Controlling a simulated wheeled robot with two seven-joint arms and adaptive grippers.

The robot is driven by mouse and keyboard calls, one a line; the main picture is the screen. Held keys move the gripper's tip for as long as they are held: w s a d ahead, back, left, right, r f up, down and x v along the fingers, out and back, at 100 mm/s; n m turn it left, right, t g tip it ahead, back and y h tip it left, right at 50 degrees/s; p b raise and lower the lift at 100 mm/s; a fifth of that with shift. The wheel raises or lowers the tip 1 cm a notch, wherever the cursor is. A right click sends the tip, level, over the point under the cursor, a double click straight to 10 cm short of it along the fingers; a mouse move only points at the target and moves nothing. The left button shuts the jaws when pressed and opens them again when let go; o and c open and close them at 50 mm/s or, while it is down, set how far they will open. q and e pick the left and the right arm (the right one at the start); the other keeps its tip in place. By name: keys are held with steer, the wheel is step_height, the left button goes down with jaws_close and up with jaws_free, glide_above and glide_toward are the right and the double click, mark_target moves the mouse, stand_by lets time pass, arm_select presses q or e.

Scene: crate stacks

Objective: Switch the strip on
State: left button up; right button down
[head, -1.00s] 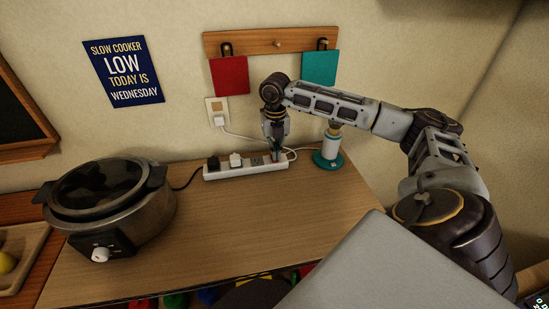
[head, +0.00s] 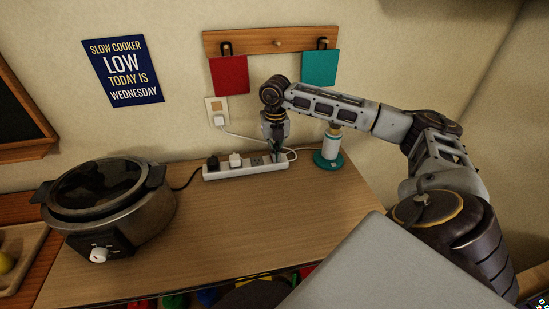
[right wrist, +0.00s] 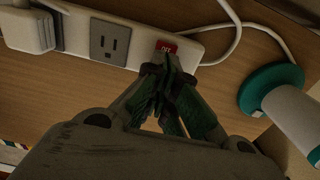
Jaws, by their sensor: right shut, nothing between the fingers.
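The white power strip (head: 243,170) lies on the wooden counter near the wall, with a black plug (head: 213,162) and a white plug (head: 235,159) in it. In the right wrist view the strip (right wrist: 75,45) shows an empty socket (right wrist: 109,43) and a red switch (right wrist: 166,47) marked with small letters that seem to read "OFF". My right gripper (head: 276,152) points down at the strip's right end. In the right wrist view its shut, empty fingertips (right wrist: 163,62) are at the switch's near edge and hide part of it; I cannot tell whether they touch. My left gripper is out of view.
A slow cooker (head: 105,205) stands at the left of the counter. A white cylinder on a teal base (head: 328,160) stands just right of the strip. White cords (right wrist: 228,25) run beside the switch end. The counter's front middle is clear.

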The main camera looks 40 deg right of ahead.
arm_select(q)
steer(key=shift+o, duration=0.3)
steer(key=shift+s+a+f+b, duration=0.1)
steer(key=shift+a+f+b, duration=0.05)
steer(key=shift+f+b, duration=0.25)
arm_select(e)
steer(key=shift+s+f, duration=0.1)
steer(key=shift+f, duration=0.5)
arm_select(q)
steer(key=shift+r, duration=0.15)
arm_select(e)
steer(key=shift+r, duration=0.15)
arm_select(q)
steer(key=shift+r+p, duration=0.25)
steer(key=shift+p, duration=0.2)
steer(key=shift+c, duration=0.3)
arm_select(e)
steer(key=shift+r, duration=0.4)
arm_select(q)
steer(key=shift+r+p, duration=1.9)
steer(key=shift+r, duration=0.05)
arm_select(e)
steer(key=shift+r, duration=3.05)
arm_select(q)
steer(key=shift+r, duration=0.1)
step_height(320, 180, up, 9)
steer(key=p, duration=0.9)
arm_select(e)
step_height(320, 180, up, 9)
